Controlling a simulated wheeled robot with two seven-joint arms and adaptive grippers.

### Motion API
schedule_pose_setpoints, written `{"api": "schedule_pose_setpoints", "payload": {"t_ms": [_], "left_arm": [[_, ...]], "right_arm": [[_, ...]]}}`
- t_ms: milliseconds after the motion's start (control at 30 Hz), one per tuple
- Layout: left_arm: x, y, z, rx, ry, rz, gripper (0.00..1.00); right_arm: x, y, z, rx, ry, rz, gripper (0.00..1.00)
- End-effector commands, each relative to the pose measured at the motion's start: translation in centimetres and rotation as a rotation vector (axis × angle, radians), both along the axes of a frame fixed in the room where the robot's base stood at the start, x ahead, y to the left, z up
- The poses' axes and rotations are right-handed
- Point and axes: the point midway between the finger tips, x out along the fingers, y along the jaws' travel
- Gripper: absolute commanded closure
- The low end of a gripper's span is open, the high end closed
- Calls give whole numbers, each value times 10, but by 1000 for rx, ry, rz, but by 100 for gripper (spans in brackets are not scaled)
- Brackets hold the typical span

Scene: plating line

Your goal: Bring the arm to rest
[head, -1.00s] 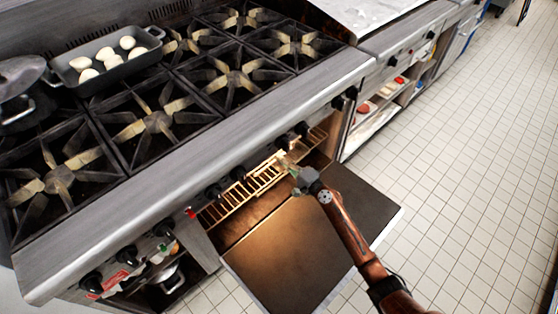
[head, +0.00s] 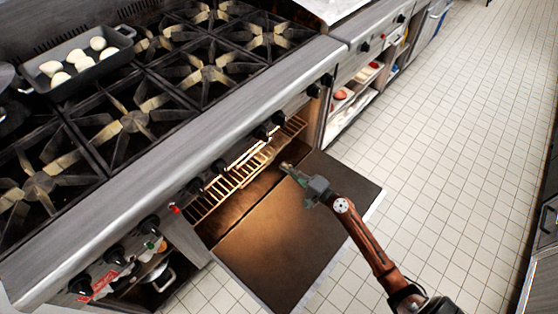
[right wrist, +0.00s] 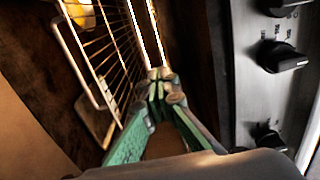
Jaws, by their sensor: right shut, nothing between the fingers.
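My right gripper (head: 287,169) is above the open oven door (head: 300,235), just in front of the oven opening. Its fingers are together and hold nothing; in the right wrist view the closed green fingertips (right wrist: 160,85) point toward the wire rack (right wrist: 115,45). The brown right arm reaches in from the lower right. The rack (head: 235,185) also shows in the head view inside the lit oven. My left gripper is not in view.
The stove top (head: 135,120) lies above the oven, with a grey pan (head: 85,75) of white, egg-like items at upper left. Knobs (right wrist: 285,55) line the front panel, close to the right gripper. An open shelf (head: 350,105) stands beyond. Tiled floor (head: 445,150) is clear to the right.

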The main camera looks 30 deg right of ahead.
Motion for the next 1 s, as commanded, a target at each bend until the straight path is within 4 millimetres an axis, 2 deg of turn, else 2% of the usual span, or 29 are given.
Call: {"api": "schedule_pose_setpoints", "payload": {"t_ms": [333, 467, 567, 733, 867, 900, 1000], "left_arm": [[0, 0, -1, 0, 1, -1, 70], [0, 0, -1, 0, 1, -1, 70], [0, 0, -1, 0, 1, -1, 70], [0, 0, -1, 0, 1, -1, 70], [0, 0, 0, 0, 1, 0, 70], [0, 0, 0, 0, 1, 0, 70], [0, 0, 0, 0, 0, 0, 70]], "right_arm": [[-8, -2, -1, -7, 2, 1, 100], [-29, 15, -20, -94, 32, 54, 100], [-67, 40, -51, -245, 84, 147, 100], [-165, 77, -116, -589, 219, 359, 100], [-251, 82, -156, -848, 349, 522, 100], [-279, 80, -165, -924, 394, 570, 100], [-341, 67, -176, -1087, 510, 674, 100]]}}
